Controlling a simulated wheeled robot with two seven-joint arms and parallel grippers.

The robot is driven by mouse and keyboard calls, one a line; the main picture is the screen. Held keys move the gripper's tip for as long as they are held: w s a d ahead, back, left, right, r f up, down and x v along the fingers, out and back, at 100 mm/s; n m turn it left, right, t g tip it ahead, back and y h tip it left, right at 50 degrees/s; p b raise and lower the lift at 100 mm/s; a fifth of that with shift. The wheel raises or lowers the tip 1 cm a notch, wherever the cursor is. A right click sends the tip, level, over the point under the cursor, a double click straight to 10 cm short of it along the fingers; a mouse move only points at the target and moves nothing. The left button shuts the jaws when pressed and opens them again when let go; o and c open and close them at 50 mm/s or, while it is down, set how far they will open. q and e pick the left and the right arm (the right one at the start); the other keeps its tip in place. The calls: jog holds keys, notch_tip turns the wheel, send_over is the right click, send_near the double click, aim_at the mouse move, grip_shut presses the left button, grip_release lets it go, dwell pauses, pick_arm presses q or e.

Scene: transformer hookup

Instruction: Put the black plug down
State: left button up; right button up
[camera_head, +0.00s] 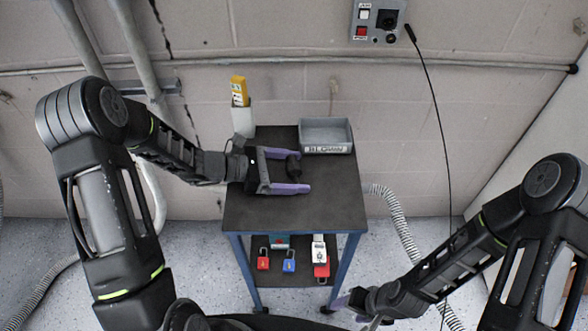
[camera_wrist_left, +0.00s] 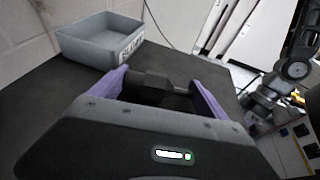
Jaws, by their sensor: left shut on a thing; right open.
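The black plug (camera_head: 294,166) is between the purple fingers of my left gripper (camera_head: 293,171), over the dark top of the cart (camera_head: 328,205). In the left wrist view the plug (camera_wrist_left: 150,88) lies crosswise between the two fingers (camera_wrist_left: 160,92), low over the tabletop. I cannot tell whether it touches the surface. My left gripper is shut on it. My right gripper (camera_head: 352,308) is open and empty, low at the bottom of the head view, right of the cart's front leg; part of it is hidden.
A grey labelled bin (camera_head: 326,136) stands at the cart's back right. A yellow device (camera_head: 239,90) stands in a light holder (camera_head: 242,121) at the back left. Padlocks (camera_head: 289,262) lie on the lower shelf. The cart top's front is clear.

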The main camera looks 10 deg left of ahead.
pick_arm(q)
jog(key=shift+f, duration=0.15)
jog(key=o, duration=1.3)
jog(key=shift+o, duration=0.2)
jog(key=shift+r, duration=0.2)
jog(key=shift+a, duration=0.1)
jog(key=b+v, duration=0.2)
jog(key=v, duration=0.9)
jog(key=shift+s+a+r+b, duration=0.2)
jog(key=shift+s+a+b, duration=0.1)
